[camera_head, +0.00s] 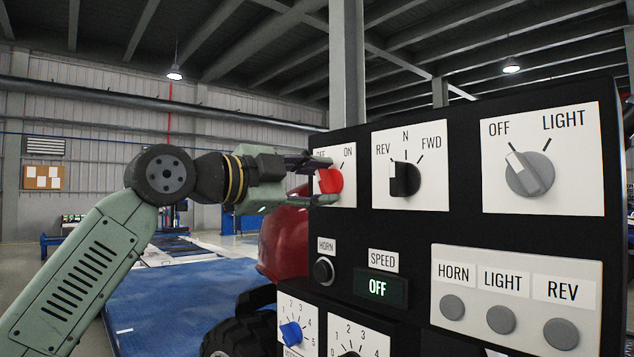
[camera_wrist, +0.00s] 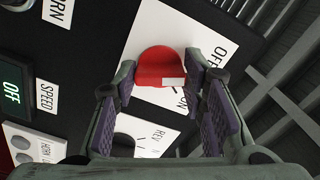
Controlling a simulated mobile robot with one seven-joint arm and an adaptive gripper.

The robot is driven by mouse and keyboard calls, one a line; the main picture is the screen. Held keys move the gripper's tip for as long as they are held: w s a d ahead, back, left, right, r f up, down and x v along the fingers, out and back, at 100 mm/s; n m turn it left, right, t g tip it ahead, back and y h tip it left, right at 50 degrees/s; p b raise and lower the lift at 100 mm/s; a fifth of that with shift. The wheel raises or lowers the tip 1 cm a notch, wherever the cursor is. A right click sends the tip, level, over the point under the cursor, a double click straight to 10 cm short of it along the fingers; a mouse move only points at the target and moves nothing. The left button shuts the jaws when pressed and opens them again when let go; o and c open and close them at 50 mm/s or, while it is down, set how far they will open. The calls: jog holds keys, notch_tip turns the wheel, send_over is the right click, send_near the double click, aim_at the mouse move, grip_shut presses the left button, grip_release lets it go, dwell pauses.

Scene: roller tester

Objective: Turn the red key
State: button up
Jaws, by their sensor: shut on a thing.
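The red key (camera_head: 330,181) is a round red knob on a white plate (camera_head: 349,190) marked OFF and ON, at the upper left of the black control panel. In the wrist view, the red key (camera_wrist: 158,62) shows a white mark on its lower right edge, near the line by the ON label. My gripper (camera_head: 318,167) reaches in from the left, and its fingers are shut on the key. In the wrist view my gripper (camera_wrist: 158,78) has one purple-padded finger on each side of the key. The fingers hide part of the OFF label in the head view.
To the right are the black REV/N/FWD switch (camera_head: 405,180) and the grey OFF/LIGHT switch (camera_head: 530,172). Below are a HORN button (camera_head: 323,270), a SPEED display (camera_head: 380,288) reading OFF, a blue knob (camera_head: 291,332) and several grey buttons. A red machine body (camera_head: 284,240) stands behind the panel.

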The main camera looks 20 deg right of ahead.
jog(key=m, duration=0.6)
jog(key=shift+r, duration=0.1)
jog(key=m+p, duration=0.1)
jog(key=m, duration=0.4)
jog(key=shift+m, duration=0.4)
dwell(0.3)
jog(key=o, duration=1.2)
jog(key=shift+c, duration=0.2)
jog(key=v, duration=1.2)
